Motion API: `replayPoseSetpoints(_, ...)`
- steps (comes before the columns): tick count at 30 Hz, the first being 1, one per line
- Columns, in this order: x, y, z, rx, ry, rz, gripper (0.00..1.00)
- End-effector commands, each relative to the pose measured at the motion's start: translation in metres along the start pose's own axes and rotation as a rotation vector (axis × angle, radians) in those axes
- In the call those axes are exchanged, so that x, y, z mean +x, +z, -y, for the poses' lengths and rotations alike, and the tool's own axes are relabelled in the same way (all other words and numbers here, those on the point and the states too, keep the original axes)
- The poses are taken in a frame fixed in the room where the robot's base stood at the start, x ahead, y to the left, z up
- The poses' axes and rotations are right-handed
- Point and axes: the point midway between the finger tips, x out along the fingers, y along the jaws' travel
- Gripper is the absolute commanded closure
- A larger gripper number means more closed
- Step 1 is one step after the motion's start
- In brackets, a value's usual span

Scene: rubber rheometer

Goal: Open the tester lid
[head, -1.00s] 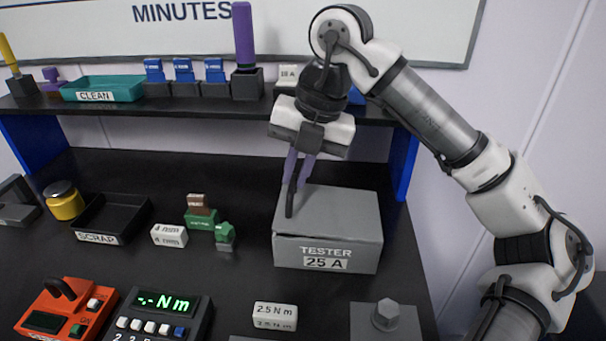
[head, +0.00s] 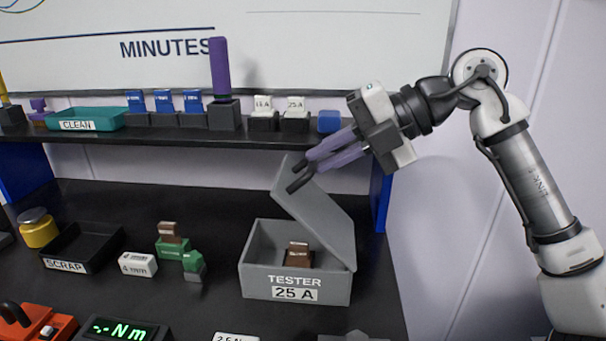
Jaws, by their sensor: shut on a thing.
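The grey tester (head: 256,281), labelled "25 A", stands on the black bench. A small brown block (head: 299,257) shows inside the box. My gripper (head: 303,172) reaches in from the right and is shut at the lid's raised upper end.
A shelf (head: 240,138) runs behind, with a teal CLEAN tray (head: 85,119) and a purple-handled tool (head: 219,70). Left of the tester lie green pieces (head: 172,247), a white block (head: 138,264) and a black SCRAP tray (head: 82,240). A blue shelf support (head: 381,195) stands close right of the lid.

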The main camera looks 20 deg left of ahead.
Motion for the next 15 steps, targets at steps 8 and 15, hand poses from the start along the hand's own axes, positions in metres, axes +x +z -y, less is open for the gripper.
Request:
replayPoseSetpoints(8,-0.036,0.001,0.020,0.002,0.258,0.003,1.00)
replayPoseSetpoints(15,-0.058,0.000,0.035,0.002,0.425,0.003,1.00)
